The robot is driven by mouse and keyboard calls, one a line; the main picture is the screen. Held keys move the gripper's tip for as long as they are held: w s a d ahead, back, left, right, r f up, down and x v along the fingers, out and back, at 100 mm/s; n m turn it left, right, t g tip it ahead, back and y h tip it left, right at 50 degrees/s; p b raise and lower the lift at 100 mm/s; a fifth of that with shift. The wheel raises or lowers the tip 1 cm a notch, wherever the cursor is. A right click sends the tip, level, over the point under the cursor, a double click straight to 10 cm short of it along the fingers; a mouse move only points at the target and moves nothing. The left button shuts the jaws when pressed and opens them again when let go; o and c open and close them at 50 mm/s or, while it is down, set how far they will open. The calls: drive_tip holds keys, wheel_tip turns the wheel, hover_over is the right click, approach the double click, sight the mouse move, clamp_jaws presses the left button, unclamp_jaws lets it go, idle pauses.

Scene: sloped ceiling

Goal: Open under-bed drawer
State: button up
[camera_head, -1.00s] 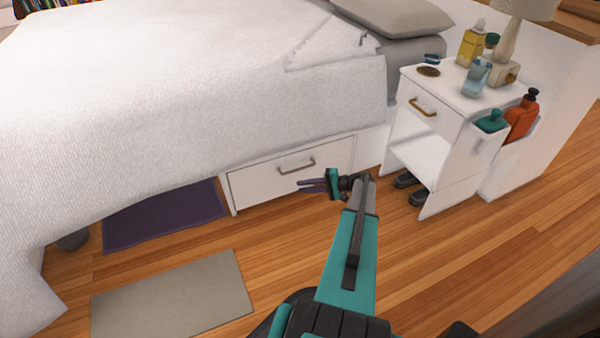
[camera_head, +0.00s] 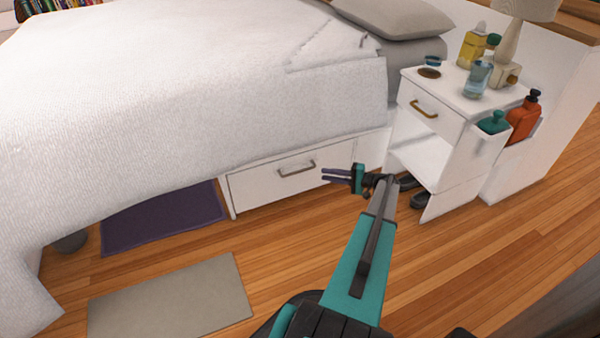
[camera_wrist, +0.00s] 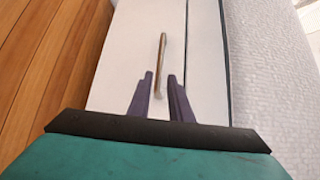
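The under-bed drawer (camera_head: 262,182) is a white panel below the bed, with a metal bar handle (camera_head: 297,168) near its upper edge. Its front looks flush with the bed frame, so it appears closed. My gripper (camera_head: 325,175) is in front of the drawer's right part, to the right of the handle and apart from it. The handle also shows in the wrist view (camera_wrist: 160,62), just beyond the fingertips and roughly in line with the gap.
A white nightstand (camera_head: 450,145) with bottles stands right of my arm, dark shoes (camera_head: 422,200) at its base. A white cover hangs over the bed (camera_head: 200,90). A purple mat (camera_head: 160,218) and grey mat (camera_head: 170,297) lie left. Wooden floor before the drawer is clear.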

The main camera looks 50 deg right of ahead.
sight(300, 171)
drive_tip(key=b+x, duration=0.4)
drive_tip(key=x, duration=0.9)
drive_tip(key=shift+c, duration=0.2)
clamp_jaws()
drive_tip(key=shift+a, duration=0.15)
